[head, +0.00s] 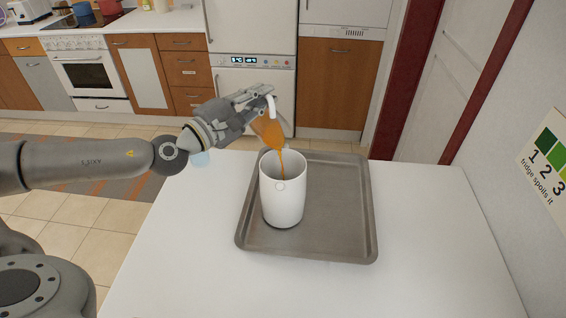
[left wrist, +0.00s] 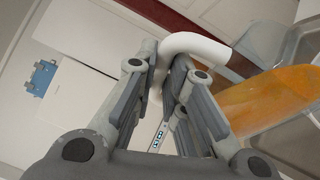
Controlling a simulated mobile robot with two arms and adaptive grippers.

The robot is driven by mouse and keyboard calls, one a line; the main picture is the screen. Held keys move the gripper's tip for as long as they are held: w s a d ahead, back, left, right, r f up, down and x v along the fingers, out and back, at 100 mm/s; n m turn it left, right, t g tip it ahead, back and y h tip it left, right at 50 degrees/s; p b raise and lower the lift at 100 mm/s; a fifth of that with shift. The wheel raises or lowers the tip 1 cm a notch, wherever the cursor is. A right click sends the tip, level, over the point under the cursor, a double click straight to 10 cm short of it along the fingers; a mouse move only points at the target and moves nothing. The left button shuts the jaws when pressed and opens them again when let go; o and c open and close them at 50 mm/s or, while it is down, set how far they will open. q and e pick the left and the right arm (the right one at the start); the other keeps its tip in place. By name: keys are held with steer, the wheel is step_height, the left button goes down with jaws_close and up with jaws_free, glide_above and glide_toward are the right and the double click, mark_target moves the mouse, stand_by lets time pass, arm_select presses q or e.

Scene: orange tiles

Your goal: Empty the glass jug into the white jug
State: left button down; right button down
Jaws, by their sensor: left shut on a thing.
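The glass jug (head: 268,131) holds orange liquid and is tilted over the white jug. Its white handle (left wrist: 196,44) is between the fingers of my left gripper (head: 256,98), which is shut on it. A thin orange stream runs from the glass jug down into the mouth of the white jug (head: 283,202). The white jug stands upright on a grey metal tray (head: 340,243). In the left wrist view the glass jug (left wrist: 270,98) shows at the right with orange liquid inside. The level inside the white jug is hidden. My right gripper is not in view.
The tray lies on a white table (head: 430,260) with free room on the tray right of the white jug. A wall with a number sign (head: 548,158) stands at the right. Kitchen cabinets and an oven (head: 87,75) are behind.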

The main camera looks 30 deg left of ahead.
arm_select(q)
steer(key=shift+s+d+r+m, duration=0.35)
steer(key=shift+d+m, duration=0.05)
steer(key=shift+s+d+h, duration=0.1)
steer(key=shift+s+h, duration=0.05)
steer(key=shift+h, duration=0.15)
steer(key=shift+r, duration=0.1)
steer(key=shift+m+t, duration=0.3)
steer(key=shift+s+d+r+m+b, duration=0.2)
steer(key=shift+s+r+m+b, duration=0.15)
steer(key=shift+m, duration=0.25)
stand_by(0.9)
